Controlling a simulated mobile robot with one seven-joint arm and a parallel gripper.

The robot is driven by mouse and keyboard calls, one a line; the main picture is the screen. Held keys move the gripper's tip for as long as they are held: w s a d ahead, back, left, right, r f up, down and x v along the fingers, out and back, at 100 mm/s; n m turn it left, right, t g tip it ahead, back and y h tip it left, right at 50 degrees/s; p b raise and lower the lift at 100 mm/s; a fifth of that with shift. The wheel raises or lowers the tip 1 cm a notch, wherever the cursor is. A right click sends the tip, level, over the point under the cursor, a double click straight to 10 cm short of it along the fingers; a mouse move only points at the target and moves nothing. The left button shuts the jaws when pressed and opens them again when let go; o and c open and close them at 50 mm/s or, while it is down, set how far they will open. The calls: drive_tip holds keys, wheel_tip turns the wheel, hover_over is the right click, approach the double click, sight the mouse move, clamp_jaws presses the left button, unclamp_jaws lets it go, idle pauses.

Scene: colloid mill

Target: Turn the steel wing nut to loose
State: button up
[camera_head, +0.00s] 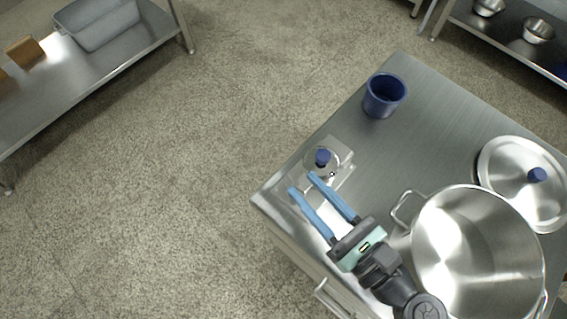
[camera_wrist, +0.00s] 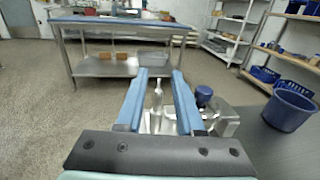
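The colloid mill (camera_head: 342,160) is a small steel machine with a blue knob (camera_head: 322,157) near the edge of the steel table. It also shows in the wrist view, with the blue knob (camera_wrist: 204,95) just right of my fingers. My gripper (camera_head: 302,183) is open, its two long blue fingers apart beside the mill. In the wrist view a slim upright steel piece (camera_wrist: 158,96) shows between the fingers (camera_wrist: 160,76), with a gap on both sides. It may be the steel wing nut; its wings are not clear. I cannot make out the wing nut in the head view.
On the steel table (camera_head: 425,115) stand a blue cup (camera_head: 385,96), a large steel pot (camera_head: 478,250) and a lid (camera_head: 510,185) with a blue knob. The pot's handle is close to my gripper. Open floor lies left of the table; a shelf (camera_head: 110,65) stands beyond it.

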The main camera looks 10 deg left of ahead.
drive_tip(key=f, duration=0.3)
drive_tip(key=shift+w+a+f+b, duration=0.1)
drive_tip(key=shift+w+a+b, duration=0.25)
drive_tip(key=shift+b, duration=0.05)
drive_tip(key=x, duration=0.6)
drive_tip(key=shift+w+a, duration=0.2)
drive_tip(key=shift+w, duration=0.05)
clamp_jaws()
